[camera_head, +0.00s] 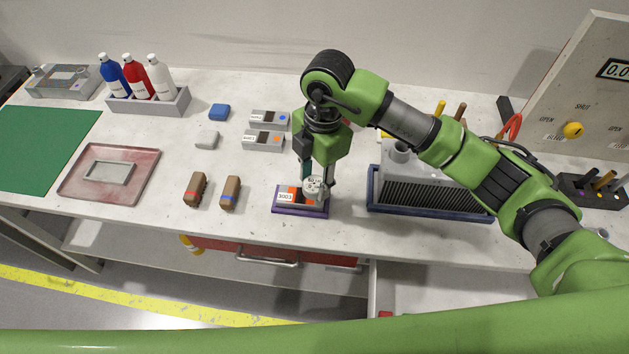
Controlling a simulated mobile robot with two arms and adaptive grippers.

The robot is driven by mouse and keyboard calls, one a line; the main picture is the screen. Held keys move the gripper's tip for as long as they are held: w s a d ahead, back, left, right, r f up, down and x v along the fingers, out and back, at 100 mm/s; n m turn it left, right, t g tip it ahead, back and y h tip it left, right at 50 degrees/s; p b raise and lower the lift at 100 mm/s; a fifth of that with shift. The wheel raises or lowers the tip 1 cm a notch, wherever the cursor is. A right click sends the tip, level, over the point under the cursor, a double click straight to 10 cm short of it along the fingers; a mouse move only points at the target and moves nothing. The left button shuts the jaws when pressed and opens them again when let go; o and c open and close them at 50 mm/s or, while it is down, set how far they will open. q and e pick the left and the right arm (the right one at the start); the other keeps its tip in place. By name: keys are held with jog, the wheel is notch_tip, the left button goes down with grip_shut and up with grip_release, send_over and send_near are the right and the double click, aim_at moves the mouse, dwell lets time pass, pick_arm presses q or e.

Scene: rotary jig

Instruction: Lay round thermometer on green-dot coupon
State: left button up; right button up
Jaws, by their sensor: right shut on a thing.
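My right gripper (317,178) points down at the front middle of the bench. It is shut on a small round pale thing (314,192), which looks like the round thermometer. The round thing is over the right part of a coupon (286,197) with a white S003 label and orange patches, on a purple base. I cannot tell if it touches the coupon. No green dot shows; the coupon's right part is hidden. Two grey coupons lie behind to the left, one with a blue dot (268,117), one with an orange dot (263,140). My left gripper is not in view.
Two brown blocks (230,192) stand left of the purple base. A finned grey unit in a blue tray (430,207) is close on the right. A reddish tray (133,190), green mat (45,150) and bottle rack (150,104) are at the left.

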aim_at(316, 179)
jog(key=shift+w+f, duration=0.4)
jog(key=shift+f, duration=0.1)
notch_tip(316, 179, down, 2)
jog(key=shift+w+f+p, duration=0.1)
jog(key=shift+p, duration=0.8)
jog(key=shift+f, duration=0.5)
jog(key=shift+f, duration=0.15)
jog(key=o, duration=1.1)
